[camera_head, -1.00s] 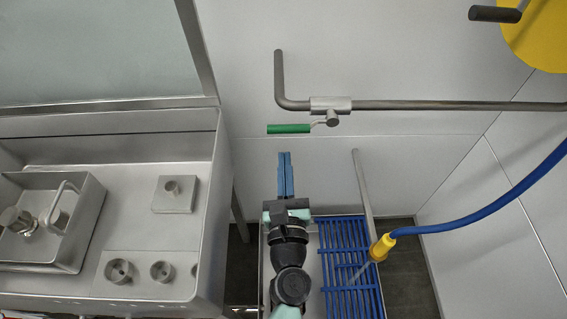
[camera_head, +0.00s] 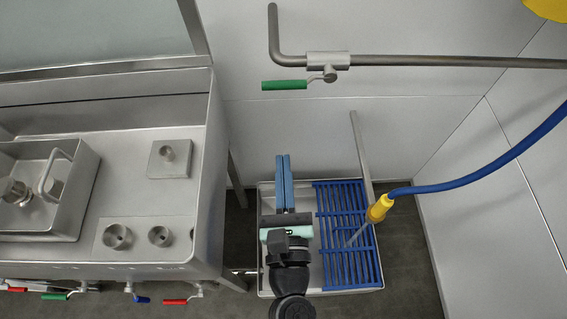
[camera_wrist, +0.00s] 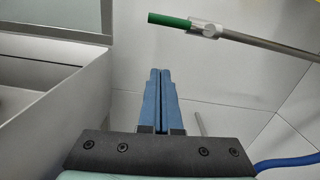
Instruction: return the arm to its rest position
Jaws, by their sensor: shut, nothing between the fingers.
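My gripper (camera_head: 284,158) reaches up the picture in the head view, above the left part of a grey basin on the floor. Its two long blue fingers lie side by side, shut, with nothing between them. In the wrist view the gripper (camera_wrist: 160,72) points toward the white wall, its fingers together. A pipe valve with a green handle (camera_head: 284,85) is on the wall beyond the fingertips, apart from them. The green handle also shows in the wrist view (camera_wrist: 168,20), above the fingertips. My arm's lower links run out of the head view's bottom edge.
A steel tank (camera_head: 150,210) stands at left, with several coloured valve handles below it. A blue grate (camera_head: 345,240) covers the basin's right part. A blue hose (camera_head: 460,182) with a yellow nozzle (camera_head: 379,208) hangs at right. White wall panels close off the back.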

